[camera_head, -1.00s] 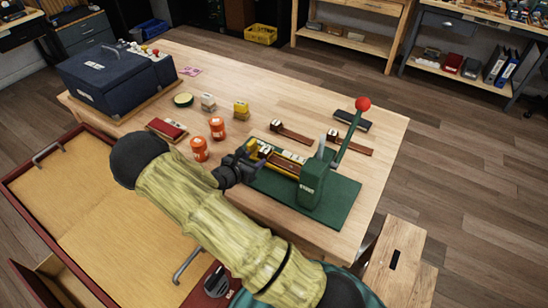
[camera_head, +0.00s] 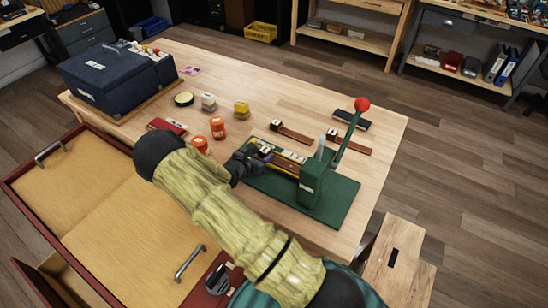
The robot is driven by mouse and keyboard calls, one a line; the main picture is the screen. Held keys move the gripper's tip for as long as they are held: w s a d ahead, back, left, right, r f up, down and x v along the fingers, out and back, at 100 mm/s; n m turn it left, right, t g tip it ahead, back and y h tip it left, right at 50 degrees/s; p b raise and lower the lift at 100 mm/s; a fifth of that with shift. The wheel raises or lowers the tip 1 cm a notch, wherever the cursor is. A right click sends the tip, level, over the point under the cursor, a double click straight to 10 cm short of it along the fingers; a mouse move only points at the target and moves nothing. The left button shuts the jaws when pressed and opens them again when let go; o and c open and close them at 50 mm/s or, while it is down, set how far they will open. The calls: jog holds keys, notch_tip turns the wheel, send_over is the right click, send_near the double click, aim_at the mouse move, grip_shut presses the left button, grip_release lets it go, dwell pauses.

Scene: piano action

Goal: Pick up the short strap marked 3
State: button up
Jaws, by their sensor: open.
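My gripper (camera_head: 254,160) is open at the left end of the green press (camera_head: 312,185), close to the yellow-edged holder (camera_head: 287,162) on its base. A small brown piece with a pale mark (camera_head: 265,150) sits at that end of the holder, right beside the fingers. I cannot tell whether they touch it. Two brown straps with pale-marked heads lie on the table behind the press, a left one (camera_head: 294,133) and a right one (camera_head: 352,147). The marks are too small to read, so I cannot tell which strap bears the 3.
The press lever with a red knob (camera_head: 361,104) rises on the right. Orange jars (camera_head: 217,127), a yellow weight (camera_head: 241,109), a grey weight (camera_head: 208,102) and a red case (camera_head: 167,126) stand left of the press. A dark blue box (camera_head: 118,80) fills the table's far left.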

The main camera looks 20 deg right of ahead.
jog(key=c, duration=0.8)
jog(key=shift+r, duration=0.1)
jog(key=shift+c, duration=0.2)
notch_tip(320, 180, up, 10)
jog(key=b, duration=0.1)
dwell(0.4)
